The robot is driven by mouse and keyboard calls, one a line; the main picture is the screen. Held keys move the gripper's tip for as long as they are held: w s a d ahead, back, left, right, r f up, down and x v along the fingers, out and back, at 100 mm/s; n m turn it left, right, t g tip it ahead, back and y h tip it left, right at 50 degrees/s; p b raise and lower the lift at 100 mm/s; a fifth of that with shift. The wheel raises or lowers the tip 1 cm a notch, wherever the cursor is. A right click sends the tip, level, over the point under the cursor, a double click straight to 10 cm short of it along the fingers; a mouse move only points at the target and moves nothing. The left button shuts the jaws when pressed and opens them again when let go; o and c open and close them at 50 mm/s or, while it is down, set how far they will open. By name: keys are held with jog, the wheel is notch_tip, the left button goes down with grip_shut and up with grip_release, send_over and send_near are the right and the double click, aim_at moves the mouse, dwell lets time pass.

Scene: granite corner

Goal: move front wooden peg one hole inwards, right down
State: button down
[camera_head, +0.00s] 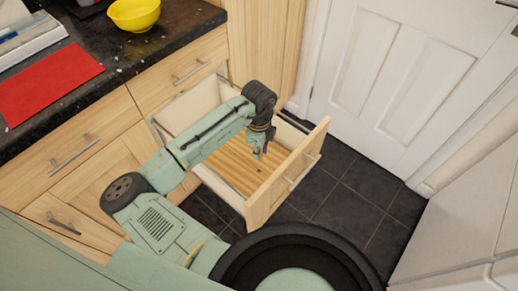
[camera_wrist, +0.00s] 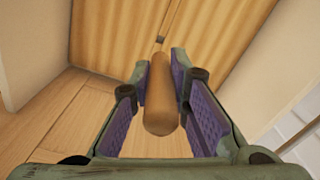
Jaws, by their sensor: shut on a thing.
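The front wooden peg (camera_wrist: 161,100) is a light-brown round rod between the purple-padded fingers of my gripper (camera_wrist: 160,66) in the wrist view. My gripper is shut on it. The peg's near rounded end faces the camera, and its far end points at the slatted wooden board (camera_wrist: 110,35) on the drawer floor. Whether the far end touches the board or sits in a hole, I cannot tell. A small dark hole (camera_wrist: 160,40) shows just beyond the peg. In the head view my gripper (camera_head: 260,152) points down inside the open drawer; the peg is too small to make out there.
The open drawer's front panel (camera_head: 290,172) stands close to the right of my gripper, with drawer walls around it. A black worktop above holds a yellow bowl (camera_head: 134,14) and a red mat (camera_head: 48,84). A white door (camera_head: 400,75) and dark tiled floor (camera_head: 350,205) lie to the right.

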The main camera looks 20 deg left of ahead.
jog(key=shift+f+b, duration=1.95)
jog(key=shift+f, duration=0.95)
jog(key=shift+f+b, duration=0.75)
jog(key=shift+f, duration=0.65)
jog(key=c, duration=1.4)
grip_release()
jog(key=shift+c, duration=0.2)
jog(key=shift+r, duration=0.1)
notch_tip(320, 180, up, 12)
